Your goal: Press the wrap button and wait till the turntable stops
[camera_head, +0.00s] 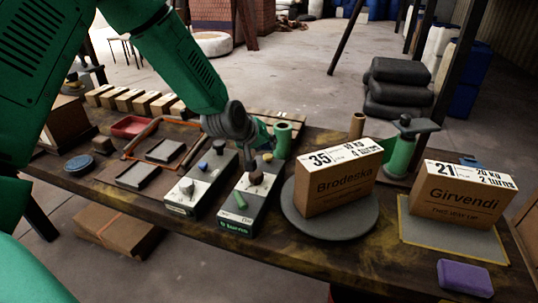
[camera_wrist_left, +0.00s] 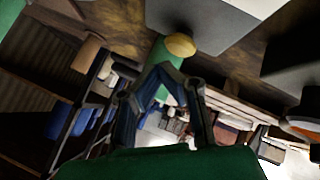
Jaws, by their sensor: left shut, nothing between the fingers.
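My left gripper (camera_head: 251,156) is shut and empty, with its fingertips low over the far end of a grey control box (camera_head: 236,221) marked with turns. That box carries a green knob (camera_head: 240,200) and a dark round button (camera_head: 256,178) close below the fingertips; I cannot tell whether they touch. In the left wrist view the closed fingers (camera_wrist_left: 167,75) are near a yellowish round cap (camera_wrist_left: 180,45) on a grey box. The grey round turntable (camera_head: 325,226) carries a carton marked Brodeska (camera_head: 335,187). Whether it turns cannot be told from one moment. My right gripper is not in view.
A second control box (camera_head: 185,198) with a blue knob stands left. A carton marked Girvendi (camera_head: 460,197) lies on a mat (camera_head: 420,232) at the right, near a green stand (camera_head: 399,155). A green roll (camera_head: 283,138) stands behind the gripper. A purple block (camera_head: 465,278) lies front right.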

